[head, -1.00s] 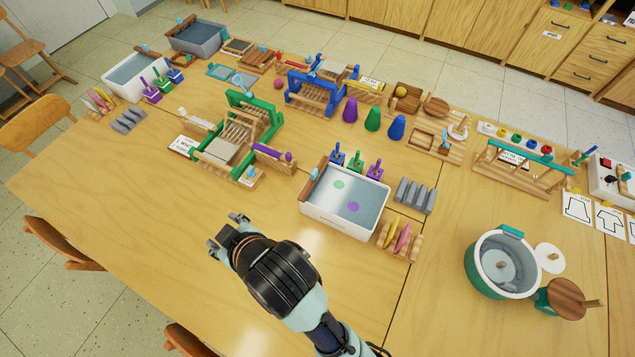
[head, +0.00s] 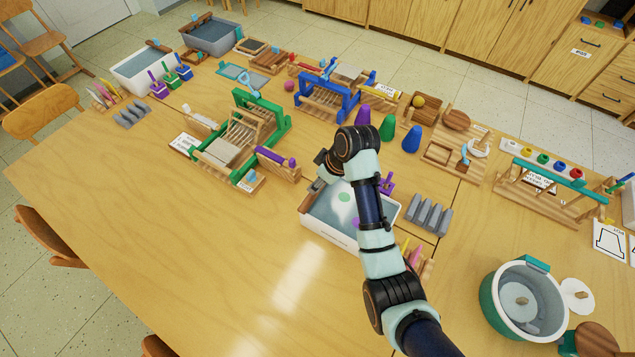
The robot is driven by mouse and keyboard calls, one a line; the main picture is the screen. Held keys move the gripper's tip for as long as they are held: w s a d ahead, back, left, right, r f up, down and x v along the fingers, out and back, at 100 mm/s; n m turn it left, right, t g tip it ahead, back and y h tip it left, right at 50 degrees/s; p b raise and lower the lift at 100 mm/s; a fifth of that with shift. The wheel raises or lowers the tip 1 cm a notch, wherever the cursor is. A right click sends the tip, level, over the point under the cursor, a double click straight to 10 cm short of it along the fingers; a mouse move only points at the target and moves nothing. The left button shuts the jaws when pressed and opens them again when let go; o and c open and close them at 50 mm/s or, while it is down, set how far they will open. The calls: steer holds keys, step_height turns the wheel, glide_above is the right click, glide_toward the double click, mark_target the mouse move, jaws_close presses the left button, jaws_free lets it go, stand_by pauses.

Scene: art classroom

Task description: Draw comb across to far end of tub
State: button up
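The white tub (head: 328,236) stands near the middle of the table, holding grey liquid with a green spot (head: 344,197) and a purple spot. The wooden comb (head: 306,203) lies at the tub's left end; only part of it shows. My gripper (head: 318,180) is at that left end, at or just above the comb. My wrist and arm cross over the tub and hide much of its right and back parts. The fingertips are too small and covered to tell whether they are open or touch the comb.
A green wooden press (head: 245,145) stands close to the left. Purple, green and blue cones (head: 388,128) stand behind. A grey rack (head: 428,215) sits right of the tub, and a green-and-white pot (head: 492,300) stands farther right. The table in front of the tub is clear.

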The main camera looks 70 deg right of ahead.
steer(key=shift+w+d+f, duration=0.1)
steer(key=shift+w+f, duration=0.2)
steer(key=shift+f, duration=0.35)
jaws_close()
steer(key=shift+r, duration=0.1)
